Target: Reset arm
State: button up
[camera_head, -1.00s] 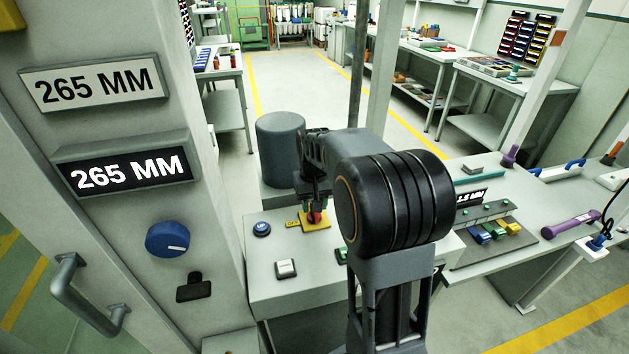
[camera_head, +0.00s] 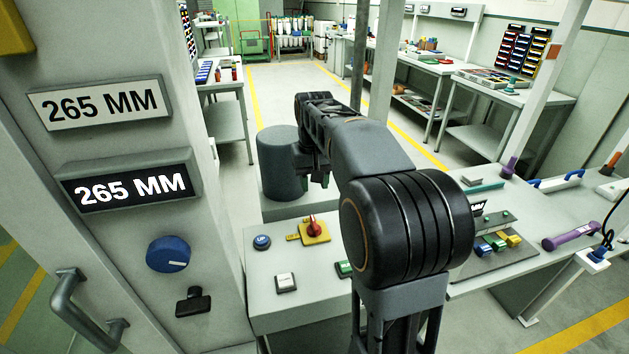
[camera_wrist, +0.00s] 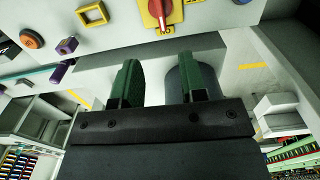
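My gripper (camera_wrist: 160,85) shows in the wrist view as two green fingers standing apart with nothing between them. In the head view my gripper (camera_head: 318,172) is partly hidden by my arm, in front of the dark grey cylinder (camera_head: 280,170). A red rotary switch on a yellow plate (camera_head: 314,231) sits on the grey control bench, apart from the gripper. The same red switch shows upside down at the top of the wrist view (camera_wrist: 163,12).
A panel at left carries two "265 MM" signs (camera_head: 124,188), a blue knob (camera_head: 169,253) and a handle (camera_head: 84,300). Blue (camera_head: 262,242) and white (camera_head: 286,283) buttons sit on the bench. A side table at right holds a purple tool (camera_head: 570,235). The aisle floor behind is clear.

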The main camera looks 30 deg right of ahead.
dwell(0.3)
jog(key=s+a+f+t, duration=0.1)
jog(key=s+a+f, duration=0.2)
jog(key=s, duration=0.2)
jog(key=s+a+f+n+t, duration=0.1)
jog(key=s+a+f, duration=0.1)
jog(key=s, duration=0.3)
jog(key=s+a+f+n+t, duration=0.1)
jog(key=s+a+f, duration=0.2)
jog(key=s+f, duration=0.1)
jog(key=shift+s+a, duration=0.35)
jog(key=shift+s, duration=0.4)
jog(key=shift+s+a+r, duration=0.15)
jog(key=shift+s, duration=0.15)
jog(key=shift+a+r+n+t, duration=0.25)
jog(key=shift+r+n+t, duration=0.05)
jog(key=shift+r, duration=0.15)
